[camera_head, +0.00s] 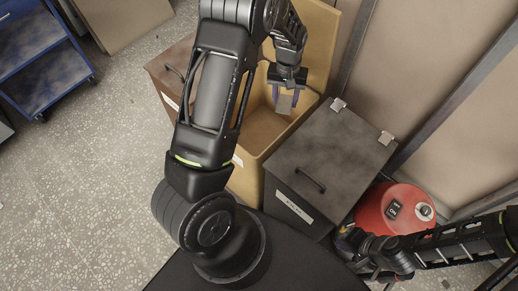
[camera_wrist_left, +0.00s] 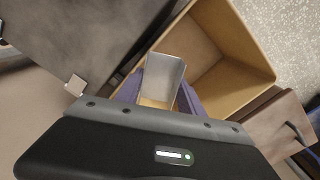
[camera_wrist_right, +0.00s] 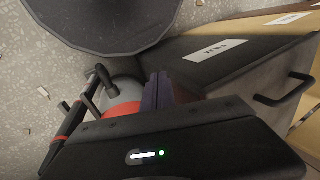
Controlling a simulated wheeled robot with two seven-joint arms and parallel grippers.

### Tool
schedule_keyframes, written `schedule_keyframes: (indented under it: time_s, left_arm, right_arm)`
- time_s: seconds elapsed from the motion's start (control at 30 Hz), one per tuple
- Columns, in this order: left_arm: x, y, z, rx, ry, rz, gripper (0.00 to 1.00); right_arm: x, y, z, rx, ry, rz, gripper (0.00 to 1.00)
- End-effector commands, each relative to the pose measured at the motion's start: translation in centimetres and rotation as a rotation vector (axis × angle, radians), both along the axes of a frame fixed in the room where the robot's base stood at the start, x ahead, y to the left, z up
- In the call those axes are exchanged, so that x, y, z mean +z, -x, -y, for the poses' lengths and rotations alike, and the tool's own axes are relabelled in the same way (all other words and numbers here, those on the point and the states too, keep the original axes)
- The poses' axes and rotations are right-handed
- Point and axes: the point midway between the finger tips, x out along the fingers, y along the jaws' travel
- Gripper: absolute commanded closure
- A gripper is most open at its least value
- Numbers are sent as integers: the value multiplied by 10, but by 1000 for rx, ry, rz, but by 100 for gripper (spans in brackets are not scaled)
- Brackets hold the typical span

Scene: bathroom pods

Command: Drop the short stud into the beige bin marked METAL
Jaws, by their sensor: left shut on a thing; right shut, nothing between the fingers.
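The short stud (camera_wrist_left: 160,78) is a short grey metal channel piece. My left gripper (camera_wrist_left: 158,95) is shut on it, and it also shows in the head view (camera_head: 285,102). The beige bin (camera_head: 250,122) is open, its lid raised at the back; it also shows in the left wrist view (camera_wrist_left: 245,55). The left gripper and stud are over the open bin in the head view; the height above its floor is hard to tell. The bin's front label is mostly hidden by my left arm. My right gripper (camera_wrist_right: 158,92) is shut and empty, low beside the dark bin.
A dark grey bin (camera_head: 325,150) with a closed lid and handle stands right of the beige bin. A brown lidded bin (camera_head: 172,72) stands to its left. A red canister (camera_head: 392,208) is near my right arm. A blue cart (camera_head: 45,55) stands at far left on open floor.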

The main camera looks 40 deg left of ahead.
Motion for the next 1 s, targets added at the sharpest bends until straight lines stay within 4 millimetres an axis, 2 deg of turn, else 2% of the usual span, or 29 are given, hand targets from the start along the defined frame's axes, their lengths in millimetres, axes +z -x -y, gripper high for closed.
schedule_keyframes:
  time_s: [0.03, 0.1, 0.2, 0.33, 0.47, 0.77, 1.0]
  left_arm:
    - [-14, -1, -23, 70, -1, 2, 97]
    - [-20, -1, -50, 153, -6, 2, 97]
    - [-26, 0, -81, 249, -13, 3, 97]
    - [-29, 3, -107, 327, -22, 5, 97]
    - [-29, 5, -117, 356, -27, 5, 97]
    - [-29, 5, -117, 358, -27, 4, 97]
    - [-41, 5, -116, 357, -27, 3, 97]
  right_arm:
    - [-15, -1, 0, 1, -1, 1, 100]
    - [-22, -1, 0, 1, -2, 4, 100]
    - [-30, -2, -1, 1, -3, 6, 100]
    - [-35, -2, -1, 2, -5, 8, 100]
    - [-36, -3, -1, 2, -5, 9, 100]
    - [-35, -3, -1, 2, -5, 9, 100]
    - [-44, -3, -1, 2, -5, 10, 100]
